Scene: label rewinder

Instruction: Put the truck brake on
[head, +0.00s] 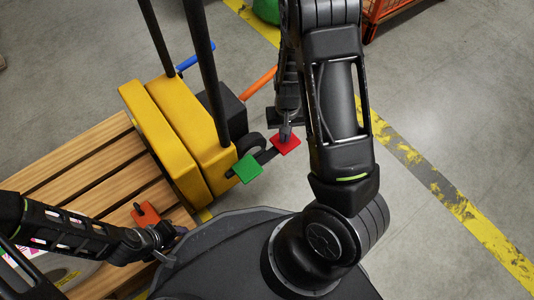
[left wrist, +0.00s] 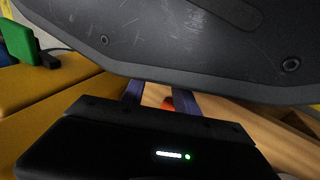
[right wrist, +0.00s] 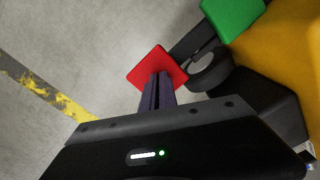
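The yellow pallet truck (head: 190,130) stands at the end of a wooden pallet. Low on its near side are a red pedal (head: 286,141) and a green pedal (head: 247,168), joined by a dark bar. My right gripper (head: 286,132) is over the red pedal. In the right wrist view, its fingers (right wrist: 156,90) are together and their tips overlap the red pedal (right wrist: 157,66); whether they touch it is unclear. The green pedal (right wrist: 232,16) is beside it. My left gripper (head: 172,236) is low by the pallet, its fingers (left wrist: 155,92) apart and apparently empty.
The slatted pallet (head: 80,160) fills the left, with an orange-red piece (head: 146,214) near my left gripper. Blue (head: 197,56) and orange (head: 258,83) handles stick out of the truck. An orange crate (head: 385,12) is at the back. Floor on the right is clear.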

